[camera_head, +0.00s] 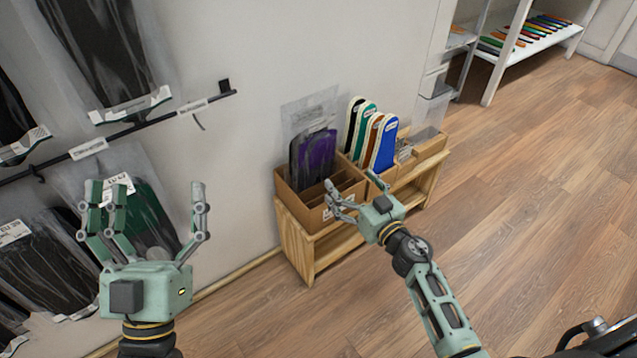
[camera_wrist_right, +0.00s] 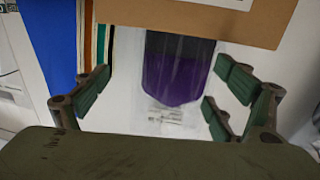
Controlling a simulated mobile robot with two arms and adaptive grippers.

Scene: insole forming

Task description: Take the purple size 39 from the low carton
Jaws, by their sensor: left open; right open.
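The purple insole pack (camera_head: 317,152) stands upright in clear plastic at the back left of the low carton (camera_head: 291,196) in the head view. A dark pack stands beside it. In the right wrist view the purple pack (camera_wrist_right: 178,75) shows between the fingers, with the carton's cardboard wall (camera_wrist_right: 215,18) in front of part of it. My right gripper (camera_head: 335,198) is open and empty at the carton's front side, apart from the pack. My left gripper (camera_head: 150,213) is open and empty, raised at the left, away from the carton. The size marking on the pack is not readable.
The carton sits on a low wooden bench (camera_head: 300,250). Blue, orange, green and black insoles (camera_head: 383,148) stand to its right, near small boxes (camera_head: 425,140). Bagged packs hang from a wall rail (camera_head: 130,128) at left. The wooden floor (camera_head: 520,200) at right is clear.

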